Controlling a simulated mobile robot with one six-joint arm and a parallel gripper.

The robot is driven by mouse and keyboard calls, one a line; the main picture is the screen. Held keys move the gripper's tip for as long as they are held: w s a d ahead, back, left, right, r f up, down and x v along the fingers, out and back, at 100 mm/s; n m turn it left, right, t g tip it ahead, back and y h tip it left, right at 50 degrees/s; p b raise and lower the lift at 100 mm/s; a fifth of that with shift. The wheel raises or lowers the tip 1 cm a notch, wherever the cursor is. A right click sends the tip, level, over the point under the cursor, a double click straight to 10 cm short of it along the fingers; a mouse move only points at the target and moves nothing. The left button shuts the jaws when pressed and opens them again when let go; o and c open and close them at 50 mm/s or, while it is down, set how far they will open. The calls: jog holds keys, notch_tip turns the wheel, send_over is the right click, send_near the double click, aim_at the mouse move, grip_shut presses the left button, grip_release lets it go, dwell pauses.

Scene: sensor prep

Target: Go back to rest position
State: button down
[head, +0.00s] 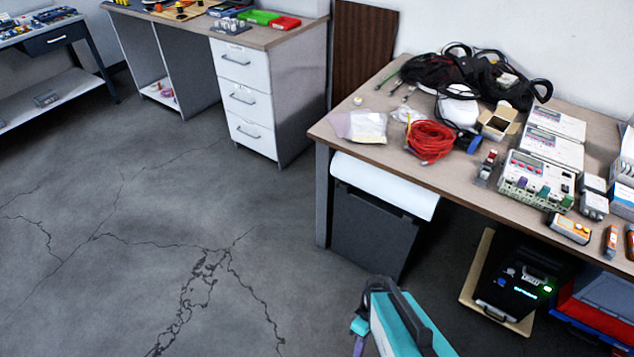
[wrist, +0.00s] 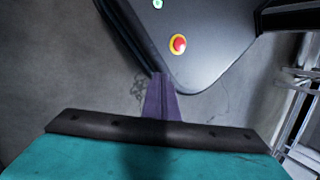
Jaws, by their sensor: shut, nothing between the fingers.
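My gripper (wrist: 160,82) shows in the wrist view as purple fingers pressed together, with nothing between them. They point towards my own dark body, which carries a red button with a yellow ring. In the head view my teal and black arm is folded at the bottom centre, and a bit of purple finger (head: 358,346) shows at the lower edge. The gripper is over bare floor, apart from the tables.
A wooden table (head: 345,128) on the right bears a red cable coil (head: 430,140), black cables (head: 455,75) and a white instrument (head: 535,180). Under it are a dark bin (head: 370,228) and a black case (head: 515,285). A drawer desk (head: 245,95) stands behind. The cracked floor (head: 110,270) is clear.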

jog(key=shift+s+d+r+m+h, duration=0.1)
jog(key=shift+s+d+m+h, duration=0.4)
jog(key=shift+m, duration=1.15)
jog(key=shift+s+d+m+h, duration=0.1)
jog(key=shift+s+d+m, duration=0.15)
jog(key=shift+d+m, duration=1)
jog(key=shift+s+d+r+m+h, duration=0.15)
jog(key=shift+s+m+h, duration=0.2)
jog(key=shift+m, duration=1.75)
jog(key=shift+f, duration=0.1)
